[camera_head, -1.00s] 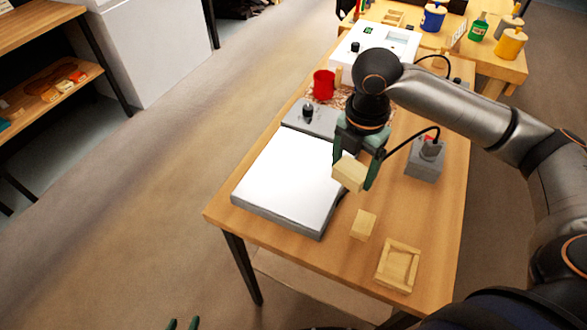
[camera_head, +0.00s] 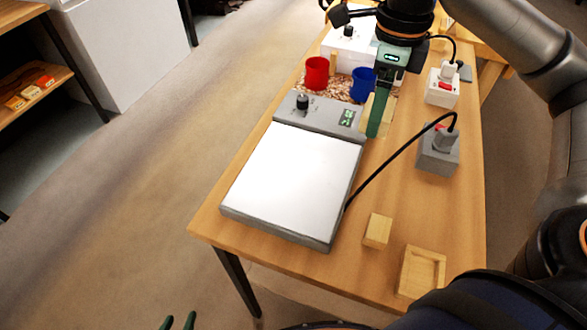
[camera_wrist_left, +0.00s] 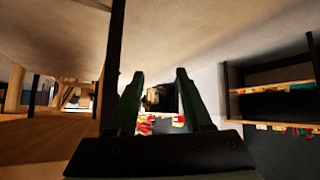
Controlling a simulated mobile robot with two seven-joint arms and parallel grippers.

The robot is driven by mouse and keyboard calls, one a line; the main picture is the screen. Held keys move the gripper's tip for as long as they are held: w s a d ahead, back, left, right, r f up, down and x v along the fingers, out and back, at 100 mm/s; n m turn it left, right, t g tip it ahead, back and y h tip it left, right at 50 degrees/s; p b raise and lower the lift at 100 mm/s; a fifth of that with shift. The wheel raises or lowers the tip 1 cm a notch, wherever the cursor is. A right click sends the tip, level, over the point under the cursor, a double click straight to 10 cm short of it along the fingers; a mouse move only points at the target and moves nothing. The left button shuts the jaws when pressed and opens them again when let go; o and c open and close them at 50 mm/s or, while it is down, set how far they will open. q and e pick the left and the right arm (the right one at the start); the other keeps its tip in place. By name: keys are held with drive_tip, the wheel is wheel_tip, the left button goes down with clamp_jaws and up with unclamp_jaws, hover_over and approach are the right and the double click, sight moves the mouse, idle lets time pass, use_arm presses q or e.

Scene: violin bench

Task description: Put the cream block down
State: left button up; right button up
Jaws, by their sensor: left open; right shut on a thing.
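My right gripper (camera_head: 376,118) is over the back part of the bench, beside the hotplate's control panel, with one green finger facing me. A cream block (camera_head: 367,108) shows partly behind that finger, held in the jaws; most of it is hidden. I cannot tell whether it touches anything below. Another pale wooden block (camera_head: 377,230) stands on the bench near the front, left of a shallow wooden tray (camera_head: 421,270). My left gripper (camera_head: 178,321) is low at the bottom edge, away from the bench; in the left wrist view its fingers (camera_wrist_left: 160,90) are apart and empty.
The white-topped plate (camera_head: 290,180) fills the bench's left side. A red cup (camera_head: 317,73) and blue cup (camera_head: 363,84) stand on a speckled mat near the gripper. A grey box (camera_head: 438,152) with a black cable stands at right.

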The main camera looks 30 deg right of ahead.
drive_tip(key=shift+w+r, duration=0.1)
drive_tip(key=w+a+p, duration=0.2)
drive_tip(key=p, duration=0.2)
hover_over(297, 151)
drive_tip(key=f, duration=0.8)
drive_tip(key=shift+s+d+f+b, duration=0.3)
drive_tip(key=shift+s+d+f, duration=0.05)
drive_tip(key=shift+s+f, duration=0.05)
drive_tip(key=shift+w+a+f, duration=0.2)
drive_tip(key=shift+w+f, duration=0.05)
drive_tip(key=shift+f, duration=0.15)
drive_tip(key=f, duration=0.3)
drive_tip(key=shift+w+a+f+b, duration=0.15)
drive_tip(key=shift+w+b, duration=0.05)
drive_tip(key=shift+b, duration=0.1)
use_arm(q)
drive_tip(key=shift+s+a+r, duration=0.15)
drive_tip(key=shift+a+r, duration=0.05)
drive_tip(key=shift+r, duration=0.25)
drive_tip(key=shift+s+a+r, duration=0.15)
drive_tip(key=shift+r, duration=0.25)
use_arm(e)
drive_tip(key=shift+f, duration=0.1)
use_arm(q)
drive_tip(key=shift+f, duration=0.1)
use_arm(e)
drive_tip(key=shift+f, duration=0.1)
